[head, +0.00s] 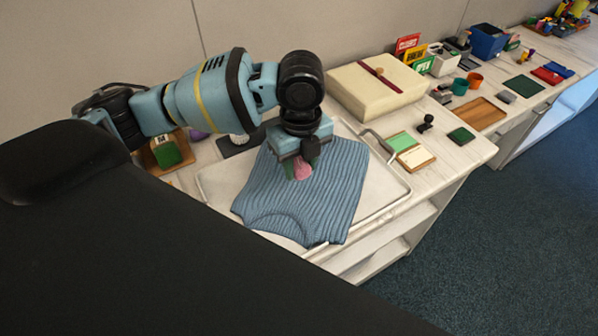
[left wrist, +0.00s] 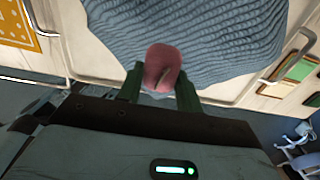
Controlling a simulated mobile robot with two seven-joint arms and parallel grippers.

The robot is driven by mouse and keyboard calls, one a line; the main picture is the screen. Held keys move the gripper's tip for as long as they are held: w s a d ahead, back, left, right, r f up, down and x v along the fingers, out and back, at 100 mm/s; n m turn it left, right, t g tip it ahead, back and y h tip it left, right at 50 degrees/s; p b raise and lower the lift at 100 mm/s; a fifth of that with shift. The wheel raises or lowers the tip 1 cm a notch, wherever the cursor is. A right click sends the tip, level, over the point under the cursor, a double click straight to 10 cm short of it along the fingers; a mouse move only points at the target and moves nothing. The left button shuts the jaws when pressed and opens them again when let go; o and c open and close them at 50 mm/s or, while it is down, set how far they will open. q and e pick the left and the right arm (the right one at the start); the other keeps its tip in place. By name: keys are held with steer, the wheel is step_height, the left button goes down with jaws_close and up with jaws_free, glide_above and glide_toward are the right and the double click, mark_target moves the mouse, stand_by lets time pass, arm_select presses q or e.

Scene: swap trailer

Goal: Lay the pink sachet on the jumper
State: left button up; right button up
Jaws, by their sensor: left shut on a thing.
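The pink sachet (head: 302,168) is between the fingertips of my left gripper (head: 300,165). In the left wrist view the sachet (left wrist: 162,68) sits between the two green fingers (left wrist: 160,85), which are shut on it. The blue ribbed jumper (head: 308,200) lies flat on a pale tray, below the gripper; it also shows in the left wrist view (left wrist: 215,40). The sachet is over the jumper; I cannot tell whether it touches the cloth. My right gripper is in neither view.
The white tray (head: 388,200) with a metal handle lies under the jumper. A cream box (head: 377,90) stands behind it. Green and cream cards (head: 413,157) lie to its right, with a small dark object (head: 426,124) nearby. A green block (head: 166,153) is at the left.

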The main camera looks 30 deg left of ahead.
mark_target(299, 175)
arm_select(q)
steer(key=shift+a+f, duration=0.2)
steer(key=shift+f, duration=1.55)
steer(key=shift+f, duration=0.15)
steer(key=o, duration=1)
steer(key=shift+c, duration=0.2)
step_height(299, 175, up, 12)
steer(key=shift+r+p, duration=0.2)
steer(key=shift+p, duration=0.25)
